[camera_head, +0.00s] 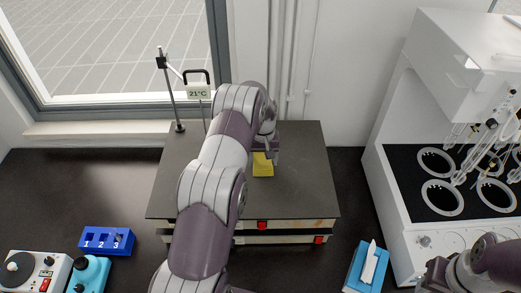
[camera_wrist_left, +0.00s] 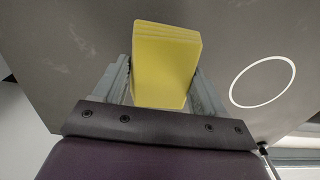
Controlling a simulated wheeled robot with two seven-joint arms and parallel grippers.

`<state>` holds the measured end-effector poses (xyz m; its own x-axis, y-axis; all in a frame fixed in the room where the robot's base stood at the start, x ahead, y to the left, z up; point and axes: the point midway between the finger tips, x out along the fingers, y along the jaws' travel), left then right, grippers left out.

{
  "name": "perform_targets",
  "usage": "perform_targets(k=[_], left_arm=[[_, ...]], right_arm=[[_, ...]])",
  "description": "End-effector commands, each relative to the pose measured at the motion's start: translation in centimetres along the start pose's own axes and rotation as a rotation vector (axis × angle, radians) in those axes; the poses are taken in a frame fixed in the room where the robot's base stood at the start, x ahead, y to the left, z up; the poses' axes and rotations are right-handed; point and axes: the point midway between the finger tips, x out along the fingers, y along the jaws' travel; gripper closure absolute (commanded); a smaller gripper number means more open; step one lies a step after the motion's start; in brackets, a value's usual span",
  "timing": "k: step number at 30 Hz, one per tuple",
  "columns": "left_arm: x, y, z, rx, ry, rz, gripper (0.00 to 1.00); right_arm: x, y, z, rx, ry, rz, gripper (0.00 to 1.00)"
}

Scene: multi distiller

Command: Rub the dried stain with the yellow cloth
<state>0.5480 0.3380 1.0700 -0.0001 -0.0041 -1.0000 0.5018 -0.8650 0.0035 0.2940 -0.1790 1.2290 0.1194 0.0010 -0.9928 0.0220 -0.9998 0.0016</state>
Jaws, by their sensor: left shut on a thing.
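The yellow cloth (camera_head: 263,166) is a folded block on or just above the dark top plate (camera_head: 190,190); contact is unclear. My left gripper (camera_head: 264,153) is shut on it from above, and my left arm hides much of the plate. In the left wrist view the cloth (camera_wrist_left: 166,60) sits between the two grey fingers of the left gripper (camera_wrist_left: 164,85). Faint pale smudges (camera_wrist_left: 83,42) show on the dark surface there, left of the cloth; I cannot tell if they are the dried stain. My right gripper is out of view.
A stand with a 21°C display (camera_head: 199,91) rises at the plate's back left. A blue numbered block (camera_head: 106,241) and a white stirrer (camera_head: 38,270) lie front left. A blue tissue box (camera_head: 357,272) and the white distiller (camera_head: 400,185) stand right. A white ring (camera_wrist_left: 262,82) marks the surface.

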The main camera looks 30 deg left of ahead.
Motion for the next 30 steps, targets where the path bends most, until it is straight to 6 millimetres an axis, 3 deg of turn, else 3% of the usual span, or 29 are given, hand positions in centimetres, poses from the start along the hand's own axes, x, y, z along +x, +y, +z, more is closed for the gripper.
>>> perform_targets(k=[16, 30], left_arm=[[-5.2, 0.2, 0.3, 0.005, 0.001, 0.0, 0.67], [-5.6, 0.2, 0.4, 0.006, 0.001, 0.001, 0.67]], right_arm=[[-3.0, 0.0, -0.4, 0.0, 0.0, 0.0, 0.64], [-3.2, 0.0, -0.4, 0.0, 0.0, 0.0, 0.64]])
